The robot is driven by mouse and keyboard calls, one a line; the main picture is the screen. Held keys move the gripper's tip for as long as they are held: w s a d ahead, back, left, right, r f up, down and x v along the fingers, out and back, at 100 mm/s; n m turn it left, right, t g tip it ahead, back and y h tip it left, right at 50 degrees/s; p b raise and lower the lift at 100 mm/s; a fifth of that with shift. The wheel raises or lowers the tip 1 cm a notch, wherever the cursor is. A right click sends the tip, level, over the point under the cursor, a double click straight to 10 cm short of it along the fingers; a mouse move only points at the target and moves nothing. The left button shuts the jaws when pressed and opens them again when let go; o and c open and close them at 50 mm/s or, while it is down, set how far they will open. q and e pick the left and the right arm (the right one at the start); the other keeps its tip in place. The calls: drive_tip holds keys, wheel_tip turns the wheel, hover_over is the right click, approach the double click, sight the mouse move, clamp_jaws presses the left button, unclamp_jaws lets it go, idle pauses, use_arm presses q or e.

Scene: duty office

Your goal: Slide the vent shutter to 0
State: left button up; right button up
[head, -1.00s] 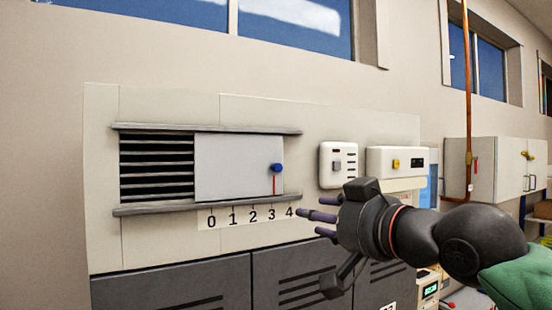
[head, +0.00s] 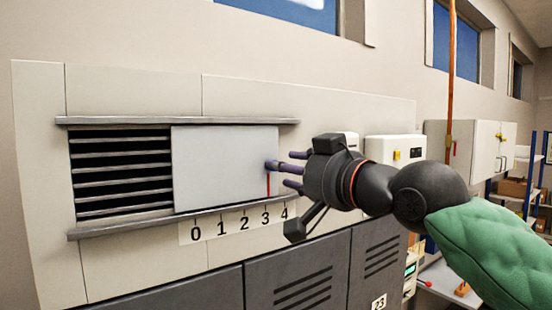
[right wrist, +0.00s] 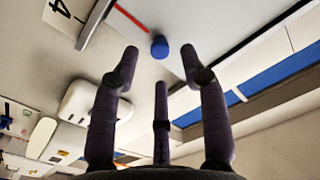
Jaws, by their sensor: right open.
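The pale vent shutter (head: 222,165) is a flat plate between two grey rails, covering the right part of the vent opening. Its red pointer (head: 268,186) stands at about 3 on the scale strip (head: 233,224), which reads 0 to 4 from left to right. The shutter's blue knob (head: 269,164) is partly hidden by my fingertips in the head view. My right gripper (head: 283,169) is open at the knob's right. In the right wrist view the knob (right wrist: 159,46) shows in the gap beyond the spread, empty fingers (right wrist: 160,75). My left gripper is out of view.
Dark louvres (head: 121,172) are uncovered left of the shutter. A white wall box with a yellow knob (head: 395,152) is mounted right of the gripper. Grey vented lockers (head: 298,272) stand below the panel.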

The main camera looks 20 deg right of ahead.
drive_tip(key=shift+p+x, duration=0.55)
drive_tip(key=shift+x, duration=1.6)
drive_tip(key=shift+s+d+r, duration=0.1)
drive_tip(key=shift+s, duration=0.05)
clamp_jaws()
